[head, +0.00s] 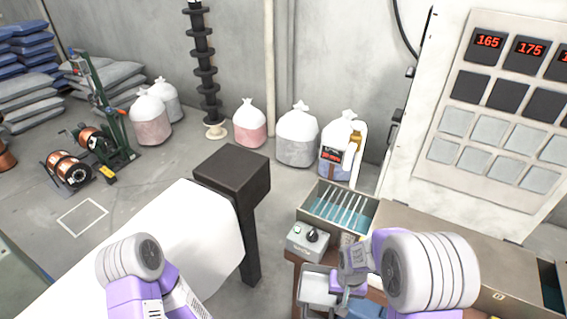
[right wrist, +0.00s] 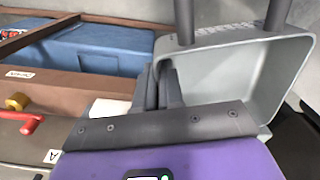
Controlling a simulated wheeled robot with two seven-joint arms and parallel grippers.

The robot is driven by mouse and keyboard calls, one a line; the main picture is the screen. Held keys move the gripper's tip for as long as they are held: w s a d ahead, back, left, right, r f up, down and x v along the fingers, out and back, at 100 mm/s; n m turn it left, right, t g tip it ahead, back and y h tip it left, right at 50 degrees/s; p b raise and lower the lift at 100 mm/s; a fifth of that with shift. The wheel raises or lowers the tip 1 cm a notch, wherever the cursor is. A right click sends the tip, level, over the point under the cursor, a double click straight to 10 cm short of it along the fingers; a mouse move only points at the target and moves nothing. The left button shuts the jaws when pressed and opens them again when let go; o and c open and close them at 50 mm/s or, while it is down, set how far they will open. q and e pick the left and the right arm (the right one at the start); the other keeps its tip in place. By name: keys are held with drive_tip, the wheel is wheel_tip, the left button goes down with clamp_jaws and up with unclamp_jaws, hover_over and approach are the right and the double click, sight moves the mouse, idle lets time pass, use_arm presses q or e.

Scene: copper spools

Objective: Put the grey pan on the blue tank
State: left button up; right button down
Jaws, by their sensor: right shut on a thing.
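The grey pan (head: 319,287) is a light grey, open, box-like vessel at the bottom middle of the head view. In the right wrist view the pan (right wrist: 225,75) is large and tilted, its hollow side facing the camera. My right gripper (right wrist: 168,88) is shut on the near edge of the pan. The blue tank (right wrist: 95,47) lies to the left of the pan in the right wrist view, inside a brown frame. In the head view a blue patch (head: 364,309) beside the pan looks like this tank, mostly cut off. My left gripper is out of view; only its arm shows.
A grey-green bin with several rods (head: 322,208) and a control box with a black knob (head: 308,240) stand behind the pan. A red lever (right wrist: 32,122) is at the left in the right wrist view. A dark post (head: 232,172) stands left of the bench.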

drive_tip(key=shift+w+d+f+n+b, duration=0.1)
drive_tip(key=shift+w+f+n+b, duration=0.2)
drive_tip(key=shift+f+b, duration=0.55)
drive_tip(key=shift+w+d+f+n+b, duration=0.1)
drive_tip(key=shift+f+n+b, duration=0.45)
drive_tip(key=shift+b, duration=0.45)
drive_tip(key=shift+w+d+f+n+b, duration=0.15)
drive_tip(key=shift+f+n+b, duration=0.1)
drive_tip(key=shift+f+b, duration=0.6)
